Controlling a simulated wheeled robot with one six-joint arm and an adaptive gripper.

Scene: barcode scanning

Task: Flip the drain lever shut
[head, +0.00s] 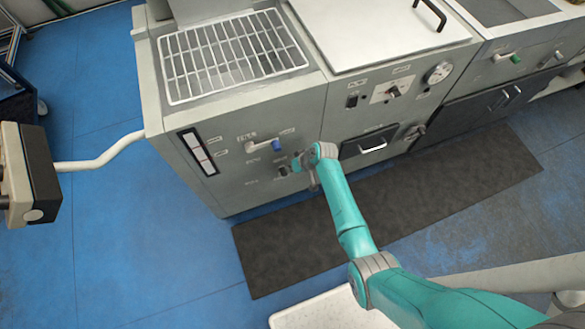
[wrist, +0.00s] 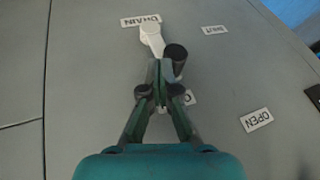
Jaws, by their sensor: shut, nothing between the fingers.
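The drain lever (wrist: 154,40) has a white pivot beside a DRAIN label (wrist: 132,22) and a black knob (wrist: 176,55). In the wrist view it points down the picture from its pivot, toward my gripper. My gripper (wrist: 160,65) is shut and empty, with its fingertips at the lever's lower end, beside the knob. I cannot tell whether they touch. A SHUT label (wrist: 214,29) is at the upper right and an OPEN label (wrist: 256,119) at the lower right. In the head view my gripper (head: 299,162) is at the panel front and largely hides the lever.
A blue-handled lever (head: 277,145) sits on the same panel, close to my gripper. A drawer handle (head: 372,148) is to the right. A wire rack (head: 215,65) tops the unit. A scanner-like box (head: 32,175) on a white arm stands at left. A dark mat (head: 290,250) lies in front.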

